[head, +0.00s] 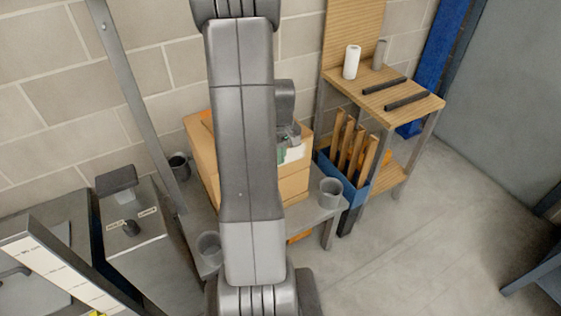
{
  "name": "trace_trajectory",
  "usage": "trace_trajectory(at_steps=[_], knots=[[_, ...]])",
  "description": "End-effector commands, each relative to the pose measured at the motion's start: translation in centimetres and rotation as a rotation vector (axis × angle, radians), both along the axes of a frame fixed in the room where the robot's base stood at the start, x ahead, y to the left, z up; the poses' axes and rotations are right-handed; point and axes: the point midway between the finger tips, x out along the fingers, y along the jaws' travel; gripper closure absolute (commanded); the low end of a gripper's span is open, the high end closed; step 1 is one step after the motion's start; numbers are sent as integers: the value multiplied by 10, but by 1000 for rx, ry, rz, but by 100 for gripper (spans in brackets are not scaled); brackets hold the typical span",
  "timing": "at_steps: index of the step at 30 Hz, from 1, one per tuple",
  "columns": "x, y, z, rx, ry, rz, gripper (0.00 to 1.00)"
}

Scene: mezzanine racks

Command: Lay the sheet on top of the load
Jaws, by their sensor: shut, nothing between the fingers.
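The load is a stack of tan cardboard boxes (294,184) on a low grey table, half hidden behind my arm. My gripper (291,140) is over the right part of the top of the boxes, small in the picture. It is shut and empty. A small white and green patch (293,154) shows at the top edge of the boxes, just below the gripper. I cannot tell whether it is the sheet or a label. An orange bit (206,117) shows at the back left of the boxes. No other sheet can be made out.
Grey cups stand on the table at right (331,192) and front left (209,249), and a dark cup (179,166) at back left. A blue bin (347,188) with wood pieces and a wooden shelf (428,107) stand at right.

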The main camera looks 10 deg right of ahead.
Motion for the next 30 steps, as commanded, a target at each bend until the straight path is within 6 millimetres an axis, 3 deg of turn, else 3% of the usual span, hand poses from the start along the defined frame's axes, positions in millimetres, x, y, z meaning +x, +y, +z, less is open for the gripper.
trace_trajectory(at_steps=[6,12,25,30], knots=[[1,0,42,0,-5,0,100],[1,0,65,0,-2,0,100],[0,0,69,0,0,0,100],[0,0,58,0,3,0,100]])
